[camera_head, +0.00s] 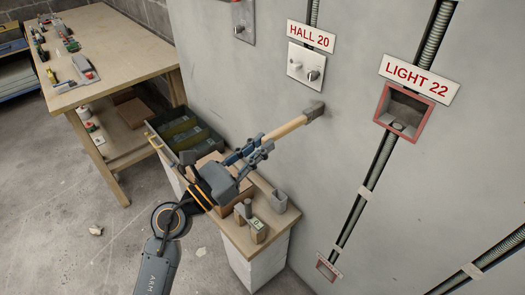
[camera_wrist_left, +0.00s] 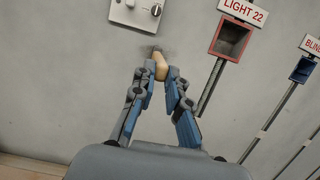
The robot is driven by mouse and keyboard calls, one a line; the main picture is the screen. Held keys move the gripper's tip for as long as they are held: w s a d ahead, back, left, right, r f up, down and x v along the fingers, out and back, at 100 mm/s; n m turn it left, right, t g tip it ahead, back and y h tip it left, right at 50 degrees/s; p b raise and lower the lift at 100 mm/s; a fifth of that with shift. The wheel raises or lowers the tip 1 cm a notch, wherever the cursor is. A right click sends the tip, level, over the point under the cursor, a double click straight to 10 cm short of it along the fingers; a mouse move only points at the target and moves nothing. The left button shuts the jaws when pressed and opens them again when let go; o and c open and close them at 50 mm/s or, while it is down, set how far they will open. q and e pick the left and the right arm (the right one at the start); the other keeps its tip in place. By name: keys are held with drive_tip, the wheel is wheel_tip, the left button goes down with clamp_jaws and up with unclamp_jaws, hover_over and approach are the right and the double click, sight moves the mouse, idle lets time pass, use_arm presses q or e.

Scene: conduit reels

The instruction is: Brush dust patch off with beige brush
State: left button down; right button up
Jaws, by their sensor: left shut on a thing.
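The beige brush (camera_head: 286,130) has a light wooden handle and a dark grey head at its far end. My left gripper (camera_head: 262,148) is shut on the brush's handle. The brush points toward the grey wall, its head at or very near the wall, below and right of the HALL 20 plate. In the left wrist view the brush (camera_wrist_left: 160,68) shows between the fingertips of the left gripper (camera_wrist_left: 161,82). A dark smudgy dust patch (camera_wrist_left: 147,51) shows on the wall around the brush head, partly hidden by it. My right gripper is not in view.
The HALL 20 switch plate (camera_head: 305,66) is above the brush. The red-framed LIGHT 22 box (camera_head: 405,110) is to the right. Below the arm, a small bench (camera_head: 240,236) holds a dark crate (camera_head: 178,128), a carton and small blocks. A wooden table (camera_head: 105,50) stands back left.

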use_arm(q)
drive_tip(key=shift+w+a+b, duration=0.65)
drive_tip(key=shift+w+a, duration=0.65)
drive_tip(key=shift+w, duration=0.5)
drive_tip(key=shift+s+d+p, duration=0.4)
drive_tip(key=shift+s+d, duration=0.25)
drive_tip(key=shift+s, duration=0.2)
drive_tip(key=shift+s+d+p, duration=0.4)
drive_tip(key=shift+s+d, duration=0.2)
drive_tip(key=shift+s, duration=0.25)
drive_tip(key=s+d+p, duration=0.2)
drive_tip(key=s+d, duration=0.2)
drive_tip(key=s, duration=0.1)
drive_tip(key=shift+s, duration=0.3)
drive_tip(key=r+b+v, duration=0.1)
drive_tip(key=r+v, duration=0.1)
drive_tip(key=v, duration=0.6)
drive_tip(key=shift+s+a+b, duration=0.3)
drive_tip(key=shift+s+a, duration=0.05)
drive_tip(key=shift+a, duration=0.15)
